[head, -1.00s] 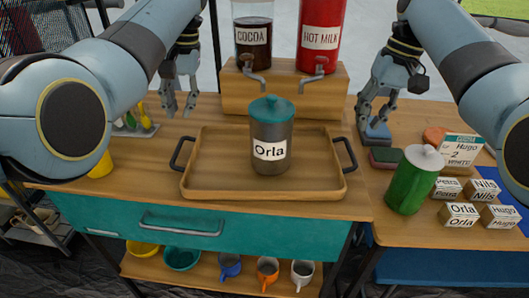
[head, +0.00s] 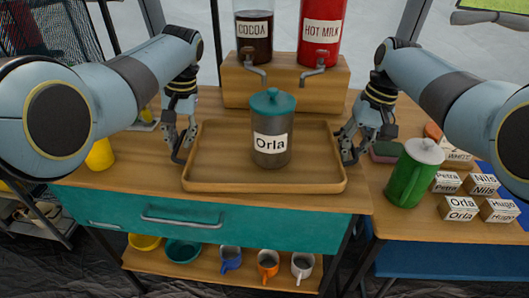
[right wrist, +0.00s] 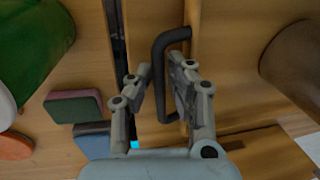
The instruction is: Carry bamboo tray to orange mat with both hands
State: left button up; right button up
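The bamboo tray (head: 215,186) lies flat on the wooden counter, with a dark handle at each end. A grey canister with a teal lid, labelled Orla (head: 270,125), stands upright on it. My left gripper (head: 181,150) is at the left handle, its fingers apart; the handle is largely hidden behind them. My right gripper (head: 352,150) is at the right handle. In the right wrist view, the fingers of the right gripper (right wrist: 158,70) are apart on either side of the black handle (right wrist: 158,85). No orange mat can be made out clearly.
Cocoa (head: 253,38) and hot milk (head: 321,35) dispensers stand on a wooden block behind the tray. A green jug (head: 412,175), name blocks (head: 461,208) and a round orange piece (head: 433,131) are at right. A yellow cup (head: 100,154) is at left.

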pick_arm(q)
jog(key=shift+f, duration=0.25)
pick_arm(e)
jog(key=shift+f, duration=0.2)
pick_arm(q)
grip_shut()
pick_arm(e)
grip_shut()
pick_arm(q)
jog(key=shift+r, duration=0.1)
pick_arm(e)
jog(key=shift+r, duration=0.1)
